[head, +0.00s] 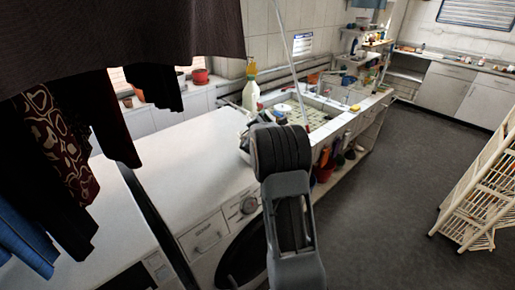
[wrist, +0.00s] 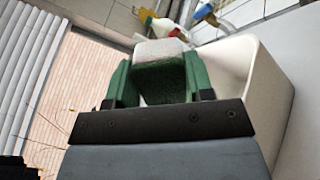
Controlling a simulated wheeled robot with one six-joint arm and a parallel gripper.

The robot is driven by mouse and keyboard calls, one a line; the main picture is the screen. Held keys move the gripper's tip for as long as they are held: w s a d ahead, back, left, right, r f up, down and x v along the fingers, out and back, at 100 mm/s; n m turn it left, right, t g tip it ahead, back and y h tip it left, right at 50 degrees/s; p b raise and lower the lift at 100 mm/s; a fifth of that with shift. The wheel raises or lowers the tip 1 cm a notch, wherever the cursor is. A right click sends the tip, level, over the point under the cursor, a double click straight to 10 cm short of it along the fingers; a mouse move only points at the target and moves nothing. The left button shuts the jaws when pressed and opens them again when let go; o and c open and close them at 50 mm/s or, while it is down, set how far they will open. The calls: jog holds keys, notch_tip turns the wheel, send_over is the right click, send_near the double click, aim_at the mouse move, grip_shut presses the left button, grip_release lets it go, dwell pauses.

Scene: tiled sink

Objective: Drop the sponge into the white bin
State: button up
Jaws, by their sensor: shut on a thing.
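My gripper (wrist: 157,82) shows in the wrist view with its two green fingers shut on the sponge. The sponge (wrist: 162,78) is dark green with a pale grey-white layer at its far side. The white bin (wrist: 272,105) stands behind and to the right of the fingers, with its open inside partly in view. The sponge overlaps the bin's left part in the picture; I cannot tell whether it is over the opening or beside it. In the head view my arm hides the gripper, the sponge and most of the bin.
A spray bottle (head: 251,95) stands behind my arm near the sink (head: 335,104). A white washing machine (head: 205,232) is below and left. Dark clothes (head: 60,140) hang at the left. A white rack (head: 480,195) stands at the right on open grey floor (head: 390,190).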

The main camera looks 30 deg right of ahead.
jog(key=o, duration=0.9)
jog(key=shift+s+a, duration=0.1)
jog(key=b+v, duration=0.5)
jog(key=v, duration=0.8)
jog(key=shift+s+a, duration=0.15)
jog(key=shift+s, duration=0.1)
jog(key=s+a+f+m+g+y, duration=0.2)
jog(key=s+f+m+g, duration=0.35)
jog(key=s, duration=0.25)
jog(key=s+a+f+m+g+y, duration=0.2)
jog(key=s+f+m+g+y, duration=0.1)
jog(key=s+f+m+g, duration=0.25)
jog(key=s+a+r+m+t+y, duration=0.1)
jog(key=s+a+m+y, duration=0.1)
jog(key=a, duration=0.3)
jog(key=s+a+r+m+t+y, duration=0.1)
jog(key=s+a+r+y, duration=0.1)
jog(key=a, duration=0.4)
jog(key=s+a+r+m+t+y, duration=0.1)
jog(key=s+a+r+m+y, duration=0.1)
jog(key=s+a+y, duration=0.2)
jog(key=shift+s+a+m, duration=0.3)
jog(key=shift+s+a, duration=0.35)
jog(key=shift+s, duration=0.25)
